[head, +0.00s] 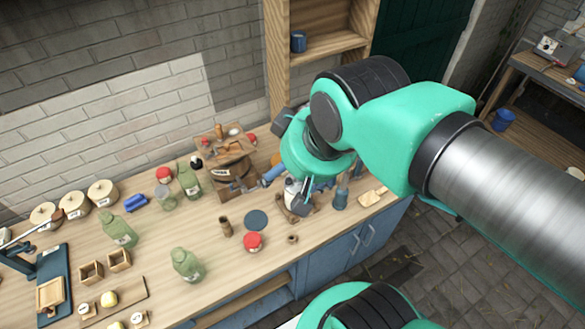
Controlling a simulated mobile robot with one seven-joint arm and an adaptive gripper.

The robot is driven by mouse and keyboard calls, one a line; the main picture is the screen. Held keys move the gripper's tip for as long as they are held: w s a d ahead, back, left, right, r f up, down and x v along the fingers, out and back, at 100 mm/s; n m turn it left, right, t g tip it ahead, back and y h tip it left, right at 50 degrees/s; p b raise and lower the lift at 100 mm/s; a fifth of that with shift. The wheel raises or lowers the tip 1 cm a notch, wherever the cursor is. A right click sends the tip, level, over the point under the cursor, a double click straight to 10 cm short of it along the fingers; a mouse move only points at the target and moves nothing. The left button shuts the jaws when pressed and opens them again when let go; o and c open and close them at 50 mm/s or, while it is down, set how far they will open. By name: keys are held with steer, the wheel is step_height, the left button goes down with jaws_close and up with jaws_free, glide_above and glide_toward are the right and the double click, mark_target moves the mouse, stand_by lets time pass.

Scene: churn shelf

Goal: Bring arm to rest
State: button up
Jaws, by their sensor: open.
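My arm reaches in from the right of the head view, with its teal wrist above the right end of the wooden bench (205,268). My gripper (292,165) hangs at the wrist, with one dark finger toward the wall and the other low over the bench. The fingers are spread apart and nothing shows between them. The wrist hides part of the bench top and the things below it, so I cannot tell how high the gripper is above them.
A wooden shelf (330,45) with a blue mug (298,41) stands behind the arm. Paved floor (470,270) lies open at right.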

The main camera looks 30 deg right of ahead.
step_height(320, 180, down, 7)
steer(key=b, duration=0.6)
steer(key=shift+b, duration=0.4)
steer(key=shift+o, duration=0.2)
steer(key=shift+r, duration=0.1)
stand_by(0.6)
